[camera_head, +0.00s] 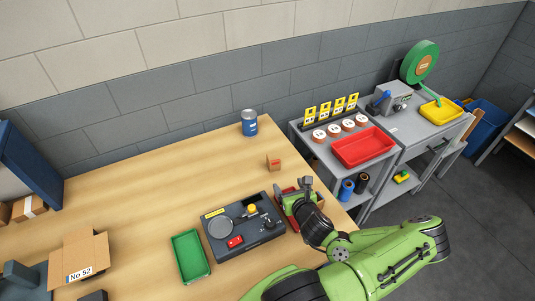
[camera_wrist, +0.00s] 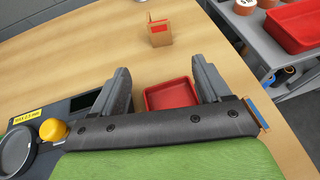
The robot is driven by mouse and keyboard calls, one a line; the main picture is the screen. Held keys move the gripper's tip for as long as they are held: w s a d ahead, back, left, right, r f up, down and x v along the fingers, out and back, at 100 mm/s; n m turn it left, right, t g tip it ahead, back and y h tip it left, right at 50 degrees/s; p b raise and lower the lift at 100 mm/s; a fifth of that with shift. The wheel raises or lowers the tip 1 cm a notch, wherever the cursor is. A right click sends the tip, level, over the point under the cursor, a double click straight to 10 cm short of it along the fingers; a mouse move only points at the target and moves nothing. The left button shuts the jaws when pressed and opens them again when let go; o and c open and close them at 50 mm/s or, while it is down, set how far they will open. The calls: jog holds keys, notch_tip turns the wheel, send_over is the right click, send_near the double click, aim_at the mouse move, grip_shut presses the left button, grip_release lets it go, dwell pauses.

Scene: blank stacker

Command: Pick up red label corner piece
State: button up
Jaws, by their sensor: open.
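The corner piece (camera_head: 273,163) is a small brown cardboard-like block with a red label, standing on the wooden table. In the wrist view the corner piece (camera_wrist: 160,32) is upright beyond the fingertips, roughly centred between them, with its red label at the top. My gripper (camera_head: 294,190) is low over the table's right part, nearer to me than the piece and apart from it. In the wrist view my gripper (camera_wrist: 160,66) has its two fingers spread with nothing between them. A small red tray (camera_wrist: 170,94) lies below the fingers, partly hidden by the gripper body.
Left of my gripper is a dark device (camera_head: 243,228) with a round plate and yellow knob. A green tray (camera_head: 190,257) and an open carton (camera_head: 80,258) are farther left. A blue can (camera_head: 249,123) stands behind the piece. The table around the piece is clear.

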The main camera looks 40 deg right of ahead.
jog(key=shift+w+f+b, duration=0.1)
jog(key=shift+f+b, duration=0.15)
jog(key=shift+b, duration=0.15)
jog(key=b, duration=0.3)
jog(key=shift+f, duration=0.4)
jog(key=shift+w+d+f+b, duration=0.1)
jog(key=shift+w+d+b, duration=0.1)
jog(key=shift+b, duration=0.4)
send_near(275, 165)
jog(key=p+x, duration=0.3)
jog(key=x, duration=0.6)
jog(key=shift+s, duration=0.1)
jog(key=shift+c, duration=0.2)
jog(key=c, duration=1.1)
notch_tip(275, 165, up, 18)
jog(key=p, duration=0.5)
